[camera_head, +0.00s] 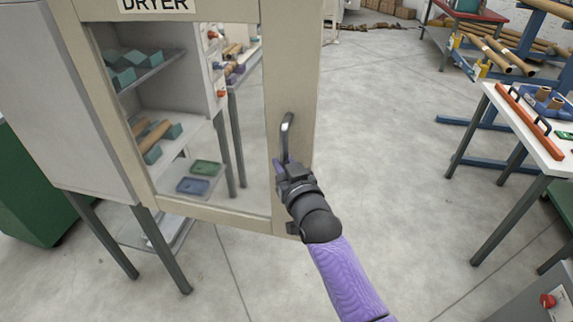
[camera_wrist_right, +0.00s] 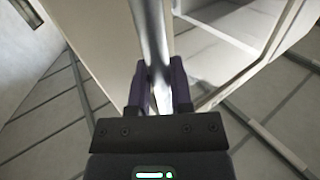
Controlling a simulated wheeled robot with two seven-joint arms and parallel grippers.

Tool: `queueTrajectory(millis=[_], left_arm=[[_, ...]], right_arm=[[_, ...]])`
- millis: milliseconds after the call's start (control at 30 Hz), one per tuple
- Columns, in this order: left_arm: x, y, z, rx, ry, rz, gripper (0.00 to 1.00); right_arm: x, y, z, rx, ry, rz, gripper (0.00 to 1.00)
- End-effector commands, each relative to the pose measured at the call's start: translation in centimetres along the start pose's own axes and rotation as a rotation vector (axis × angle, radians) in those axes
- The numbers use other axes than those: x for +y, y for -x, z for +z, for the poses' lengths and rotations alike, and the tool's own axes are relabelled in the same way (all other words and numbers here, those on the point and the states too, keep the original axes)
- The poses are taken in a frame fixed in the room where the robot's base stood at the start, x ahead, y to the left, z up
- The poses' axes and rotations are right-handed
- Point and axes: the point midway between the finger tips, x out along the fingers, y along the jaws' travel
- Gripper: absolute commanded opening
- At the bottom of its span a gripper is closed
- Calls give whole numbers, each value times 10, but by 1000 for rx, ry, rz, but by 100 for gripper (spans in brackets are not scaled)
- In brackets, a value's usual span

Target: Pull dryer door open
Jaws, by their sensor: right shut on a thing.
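The dryer door (camera_head: 291,75) is a beige frame with a large window, marked DRYER at its top. It stands swung out from the dryer cabinet (camera_head: 45,100), and shelves show through the window. Its metal handle (camera_head: 286,132) is an upright bar near the door's right edge. My right gripper (camera_head: 285,165) is shut around the lower part of this handle. In the right wrist view the handle (camera_wrist_right: 150,40) runs between the purple fingers (camera_wrist_right: 159,88). My left gripper is not in view.
A white-topped table (camera_head: 528,130) with a blue tray stands at the right. Racks with brown tubes (camera_head: 500,55) stand at the back right. The grey floor (camera_head: 400,150) between door and table is clear. A green box (camera_head: 35,200) is at the lower left.

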Motion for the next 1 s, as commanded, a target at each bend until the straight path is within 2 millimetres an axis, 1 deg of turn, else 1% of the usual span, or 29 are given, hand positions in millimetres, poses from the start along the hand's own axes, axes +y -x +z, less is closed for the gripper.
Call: queueTrajectory(millis=[200,233,267,300,367,600,700,767,900,1000], left_arm=[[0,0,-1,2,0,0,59],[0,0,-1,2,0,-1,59],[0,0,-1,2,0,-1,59],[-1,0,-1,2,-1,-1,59],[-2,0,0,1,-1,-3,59],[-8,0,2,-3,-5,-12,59],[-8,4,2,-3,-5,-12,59],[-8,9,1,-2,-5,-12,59],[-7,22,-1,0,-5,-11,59],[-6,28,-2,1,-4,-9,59]], right_arm=[[-2,0,-2,6,-1,-3,0],[-2,0,-2,6,-1,-3,32],[-2,0,-2,6,-1,-3,39],[-1,0,-2,5,-1,-3,47],[-1,0,-2,4,-1,-2,59],[0,0,-1,2,-1,-1,59],[0,6,-1,0,-1,0,59],[0,15,-2,0,0,0,59],[0,48,-4,0,0,-1,59],[-1,72,-3,1,0,-2,59]])
